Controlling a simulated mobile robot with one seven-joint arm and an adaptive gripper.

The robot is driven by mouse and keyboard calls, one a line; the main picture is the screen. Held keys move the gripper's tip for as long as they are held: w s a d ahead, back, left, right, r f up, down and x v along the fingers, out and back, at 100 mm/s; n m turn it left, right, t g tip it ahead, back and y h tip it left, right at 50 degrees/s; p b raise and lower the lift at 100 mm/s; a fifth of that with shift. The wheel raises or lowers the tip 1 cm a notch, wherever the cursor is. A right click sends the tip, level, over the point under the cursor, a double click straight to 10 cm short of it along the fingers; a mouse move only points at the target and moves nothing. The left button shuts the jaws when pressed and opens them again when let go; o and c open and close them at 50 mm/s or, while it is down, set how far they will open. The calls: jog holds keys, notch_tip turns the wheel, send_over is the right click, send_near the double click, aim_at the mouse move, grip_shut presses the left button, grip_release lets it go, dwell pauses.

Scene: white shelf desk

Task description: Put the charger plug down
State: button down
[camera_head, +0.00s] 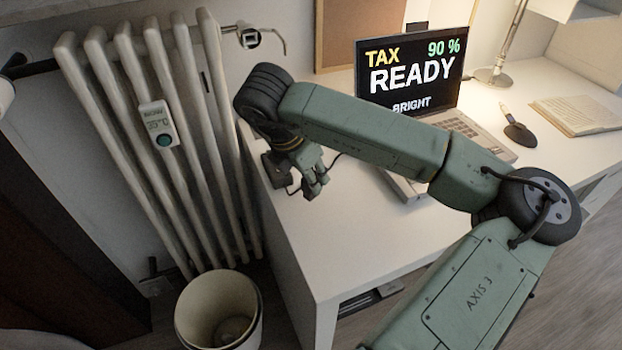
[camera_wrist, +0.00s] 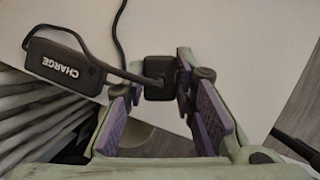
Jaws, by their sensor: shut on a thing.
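The charger plug (camera_wrist: 157,75) is a small black block with a cable running into it. In the wrist view it sits between the purple-padded fingers of my gripper (camera_wrist: 160,88), which is shut on it. In the head view my gripper (camera_head: 316,184) points down over the left end of the white desk (camera_head: 345,240). The plug is hard to make out there. I cannot tell whether it touches the desktop. A black brick marked CHARGE (camera_wrist: 66,66) lies left of the plug in the wrist view, with cables from it.
A laptop (camera_head: 410,75) reading "TAX READY 90 %" stands on the desk behind my arm. A lamp (camera_head: 495,75), a dark mouse-like item (camera_head: 520,134) and an open notebook (camera_head: 580,113) are at the right. A radiator (camera_head: 165,130) and bin (camera_head: 218,310) are left of the desk.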

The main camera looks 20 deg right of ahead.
jog(key=shift+s+f, duration=0.1)
jog(key=shift+f, duration=1.15)
jog(key=shift+f, duration=0.2)
jog(key=c, duration=1.3)
grip_release()
jog(key=shift+c, duration=0.2)
jog(key=shift+r, duration=0.1)
jog(key=shift+r+p, duration=0.2)
jog(key=shift+p, duration=0.15)
jog(key=b+v, duration=0.2)
jog(key=v, duration=1)
jog(key=shift+a+f, duration=0.1)
jog(key=shift+a, duration=0.05)
